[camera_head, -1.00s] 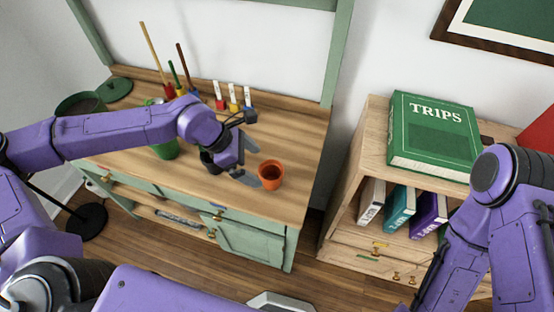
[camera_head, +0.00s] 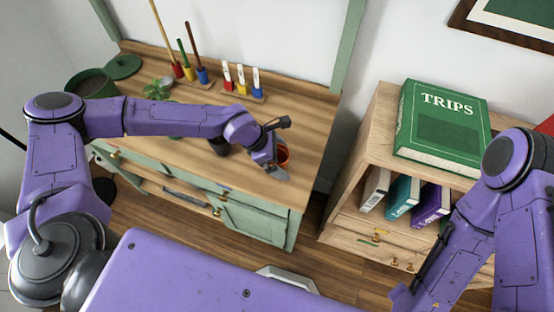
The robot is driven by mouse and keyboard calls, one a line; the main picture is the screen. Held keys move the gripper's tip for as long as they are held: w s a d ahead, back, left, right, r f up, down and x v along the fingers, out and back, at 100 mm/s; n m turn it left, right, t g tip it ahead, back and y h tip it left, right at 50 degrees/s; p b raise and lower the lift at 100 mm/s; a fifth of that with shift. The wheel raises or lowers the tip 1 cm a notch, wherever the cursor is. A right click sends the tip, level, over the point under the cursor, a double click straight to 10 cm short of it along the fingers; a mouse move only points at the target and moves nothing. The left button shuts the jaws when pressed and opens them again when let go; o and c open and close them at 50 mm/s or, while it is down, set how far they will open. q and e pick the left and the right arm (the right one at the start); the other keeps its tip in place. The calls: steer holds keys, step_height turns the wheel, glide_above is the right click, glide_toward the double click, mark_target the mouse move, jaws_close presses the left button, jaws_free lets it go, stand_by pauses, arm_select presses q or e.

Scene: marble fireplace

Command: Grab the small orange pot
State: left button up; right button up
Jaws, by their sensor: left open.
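The small orange pot (camera_head: 284,154) stands on the wooden top of the green cabinet (camera_head: 301,121), near its right end. My left gripper (camera_head: 278,163) is open right at the pot, and its purple body covers the pot's left part. One grey finger shows at the pot's near side. The other finger is mostly hidden, so I cannot tell whether the fingers touch the pot. My right arm (camera_head: 510,225) is at the right, but its gripper does not show.
A dark pot (camera_head: 219,147) stands left of my left gripper. Brushes or tools in coloured holders (camera_head: 188,73) and small coloured markers (camera_head: 241,86) line the back. A green pot (camera_head: 90,84) is at the left. A bookshelf with a green TRIPS book (camera_head: 443,125) stands right, across a floor gap.

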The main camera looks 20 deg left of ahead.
arm_select(q)
steer(key=shift+a, duration=0.1)
steer(key=c, duration=1)
steer(key=shift+r, duration=0.1)
